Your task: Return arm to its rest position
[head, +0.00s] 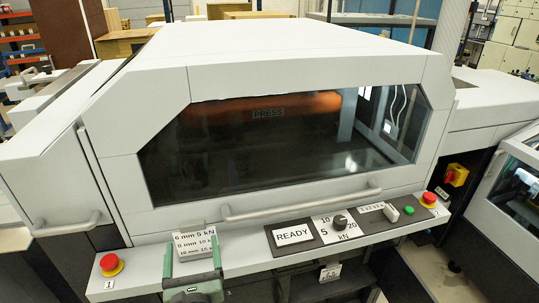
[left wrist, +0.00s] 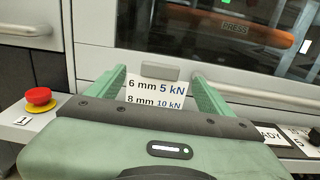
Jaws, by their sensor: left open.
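My left gripper (head: 191,250) is open at the front edge of the press, over the left part of the control ledge. Its two green fingers point toward the machine, and they also show in the left wrist view (left wrist: 156,80). Nothing is held between them. A white card (head: 197,243) reading "6 mm 5 kN" and "8 mm 10 kN" shows just beyond the fingers; it also appears between them in the left wrist view (left wrist: 155,92). Whether the fingers touch anything is unclear. My right gripper is in neither view.
The white press (head: 300,60) has a closed window (head: 290,150) with a handle (head: 300,203). Its ledge holds a READY display (head: 293,235), a force knob (head: 340,222), a green button (head: 410,210) and red stop buttons at left (head: 111,264) and right (head: 429,198).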

